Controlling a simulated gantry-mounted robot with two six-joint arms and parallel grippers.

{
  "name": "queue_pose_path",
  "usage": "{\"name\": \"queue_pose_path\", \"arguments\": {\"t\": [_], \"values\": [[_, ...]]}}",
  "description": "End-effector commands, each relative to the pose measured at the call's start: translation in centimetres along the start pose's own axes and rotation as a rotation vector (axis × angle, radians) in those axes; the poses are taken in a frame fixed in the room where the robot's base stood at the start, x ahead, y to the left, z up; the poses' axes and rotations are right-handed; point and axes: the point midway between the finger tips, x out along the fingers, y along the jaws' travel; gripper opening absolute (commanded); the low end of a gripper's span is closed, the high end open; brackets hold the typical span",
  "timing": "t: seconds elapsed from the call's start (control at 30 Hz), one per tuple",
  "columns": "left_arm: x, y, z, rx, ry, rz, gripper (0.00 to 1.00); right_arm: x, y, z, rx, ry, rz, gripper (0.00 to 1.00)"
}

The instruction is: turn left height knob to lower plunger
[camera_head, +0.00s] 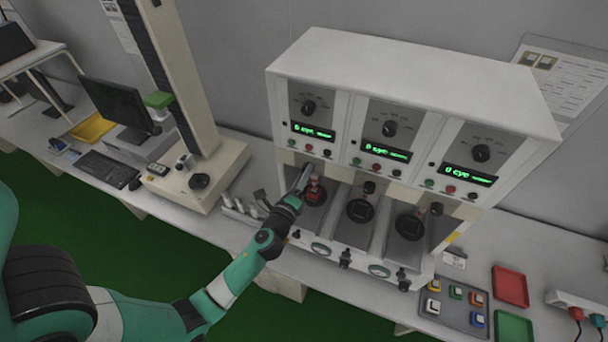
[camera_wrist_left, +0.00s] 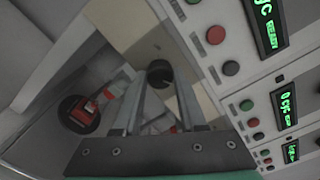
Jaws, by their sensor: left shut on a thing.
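The tester (camera_head: 400,80) is a white machine with three stations side by side. My left gripper (camera_head: 303,180) reaches into the left station, at the height of its plunger. In the left wrist view, its two fingers (camera_wrist_left: 160,82) are closed on the sides of a dark round height knob (camera_wrist_left: 160,70). The gripper hides this knob in the head view. A red switch (camera_head: 315,194) sits on the dark round holder below; it also shows in the left wrist view (camera_wrist_left: 84,110). The plunger is mostly hidden behind the fingers. My right gripper is not in view.
Dark height knobs stand at the middle station (camera_head: 369,187) and right station (camera_head: 436,209). Green displays and buttons sit above. A grey tray of small switches (camera_head: 455,318), a red tray (camera_head: 510,286) and a green tray (camera_head: 514,327) lie at the right.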

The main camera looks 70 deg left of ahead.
Motion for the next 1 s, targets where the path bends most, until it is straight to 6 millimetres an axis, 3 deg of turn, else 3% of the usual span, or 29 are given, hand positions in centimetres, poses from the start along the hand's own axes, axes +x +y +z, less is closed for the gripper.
{"name": "queue_pose_path", "arguments": {"t": [0.03,0.17,0.57,1.0], "values": [[0.0,-0.1,0.0,0.001,0.0,-0.001,0.46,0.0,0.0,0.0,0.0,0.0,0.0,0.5],[0.0,0.0,0.0,0.0,0.0,-0.001,0.69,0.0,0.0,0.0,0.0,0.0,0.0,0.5],[-0.9,0.1,-0.1,0.0,0.002,0.001,0.7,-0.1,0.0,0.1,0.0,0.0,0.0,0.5],[-10.1,0.2,-0.3,0.001,0.005,-0.001,0.7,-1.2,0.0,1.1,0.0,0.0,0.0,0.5]]}}
